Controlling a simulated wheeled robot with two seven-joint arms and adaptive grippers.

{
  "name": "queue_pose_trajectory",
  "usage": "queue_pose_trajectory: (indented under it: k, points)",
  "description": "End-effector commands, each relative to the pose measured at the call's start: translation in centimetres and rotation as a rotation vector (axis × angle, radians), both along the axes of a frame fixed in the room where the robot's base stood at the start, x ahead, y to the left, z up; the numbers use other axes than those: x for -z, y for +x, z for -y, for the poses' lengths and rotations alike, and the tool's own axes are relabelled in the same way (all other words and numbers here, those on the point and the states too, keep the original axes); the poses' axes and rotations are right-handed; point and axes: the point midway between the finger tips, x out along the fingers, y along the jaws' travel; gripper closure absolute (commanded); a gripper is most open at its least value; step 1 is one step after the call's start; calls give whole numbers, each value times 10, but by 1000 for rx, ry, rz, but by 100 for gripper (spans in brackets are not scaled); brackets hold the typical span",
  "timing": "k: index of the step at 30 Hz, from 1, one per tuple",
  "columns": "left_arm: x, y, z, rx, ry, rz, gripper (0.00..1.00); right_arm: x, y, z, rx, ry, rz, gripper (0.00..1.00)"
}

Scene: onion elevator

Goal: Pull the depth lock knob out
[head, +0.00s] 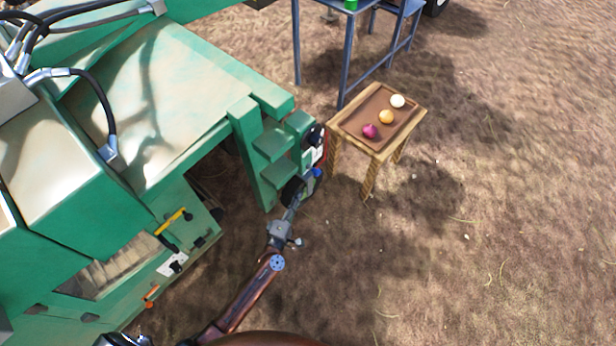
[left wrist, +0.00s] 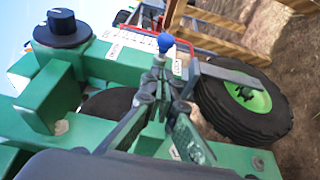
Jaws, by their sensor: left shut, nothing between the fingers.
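A round blue knob (left wrist: 165,42) stands beside a white marked scale plate on the green machine in the left wrist view. In the head view the blue knob (head: 317,172) is at the machine's near right corner. In the head view my left gripper (head: 295,203) reaches up toward that corner. My right gripper is not in view.
A black dial (left wrist: 62,28) sits on a green block, and a black wheel (left wrist: 245,100) with a green hub is at the right. A wooden table (head: 376,150) with onions stands near the corner. Dirt ground at the right is open.

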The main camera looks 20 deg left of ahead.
Motion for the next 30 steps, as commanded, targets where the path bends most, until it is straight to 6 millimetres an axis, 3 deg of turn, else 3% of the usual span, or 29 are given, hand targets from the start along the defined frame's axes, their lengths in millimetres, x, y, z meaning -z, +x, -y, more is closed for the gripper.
queue_pose_trajectory:
  k: [5,18,24,30]
  points:
    - [2,12,0,-1,0,-1,100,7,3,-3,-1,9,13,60]
    - [3,84,1,1,2,-3,100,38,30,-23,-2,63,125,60]
    - [3,98,1,0,1,-3,100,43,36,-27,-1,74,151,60]
    - [2,99,1,0,1,-3,100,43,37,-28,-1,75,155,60]
